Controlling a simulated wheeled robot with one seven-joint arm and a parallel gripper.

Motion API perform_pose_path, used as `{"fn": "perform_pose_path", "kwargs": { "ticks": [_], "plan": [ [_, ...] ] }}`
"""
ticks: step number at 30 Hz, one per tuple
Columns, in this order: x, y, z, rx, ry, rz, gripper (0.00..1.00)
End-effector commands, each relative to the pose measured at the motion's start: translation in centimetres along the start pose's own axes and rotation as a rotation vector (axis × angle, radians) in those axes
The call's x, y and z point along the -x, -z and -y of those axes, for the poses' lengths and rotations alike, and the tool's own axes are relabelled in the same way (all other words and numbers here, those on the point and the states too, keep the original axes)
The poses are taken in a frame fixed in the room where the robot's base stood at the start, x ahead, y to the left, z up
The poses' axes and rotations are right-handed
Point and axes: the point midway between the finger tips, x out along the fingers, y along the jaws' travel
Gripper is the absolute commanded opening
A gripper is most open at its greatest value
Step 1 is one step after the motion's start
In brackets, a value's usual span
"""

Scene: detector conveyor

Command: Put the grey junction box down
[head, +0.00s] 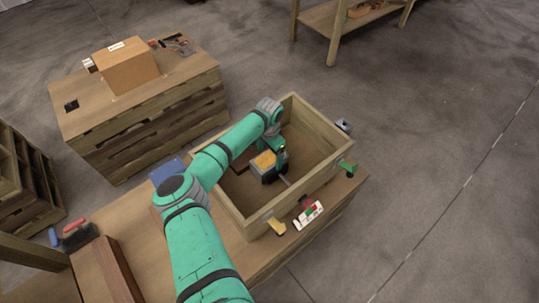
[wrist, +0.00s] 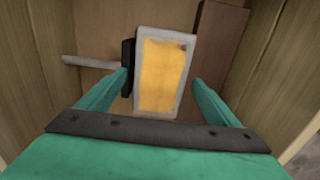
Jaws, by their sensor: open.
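The grey junction box, a grey box with a yellow-orange face (head: 264,161), is inside the wooden crate (head: 238,207). In the wrist view the box (wrist: 163,72) lies between the two fingers of my gripper (wrist: 161,80). The fingers are open, with a clear gap on the right side of the box. A dark part shows between the box and the left finger; contact there cannot be told. In the head view my gripper (head: 277,149) reaches down into the crate at the box. The underside of the box is hidden.
A dark brown block (wrist: 218,50) lies right of the box in the crate, and a grey rod (wrist: 90,62) sticks out to its left. Crate walls stand close around. Small items, including a green one (head: 348,168) and a grey one (head: 344,126), sit outside along the crate.

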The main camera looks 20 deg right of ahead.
Motion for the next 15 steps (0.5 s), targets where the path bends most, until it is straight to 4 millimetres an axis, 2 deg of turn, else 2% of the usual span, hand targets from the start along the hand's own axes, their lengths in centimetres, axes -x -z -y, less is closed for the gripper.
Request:
{"fn": "perform_pose_path", "kwargs": {
  "ticks": [5,15],
  "plan": [
    [0.9,0.0,0.0,0.0,0.0,-0.002,0.85],
    [7.4,0.1,0.0,0.0,0.001,-0.002,0.85]
  ]
}}
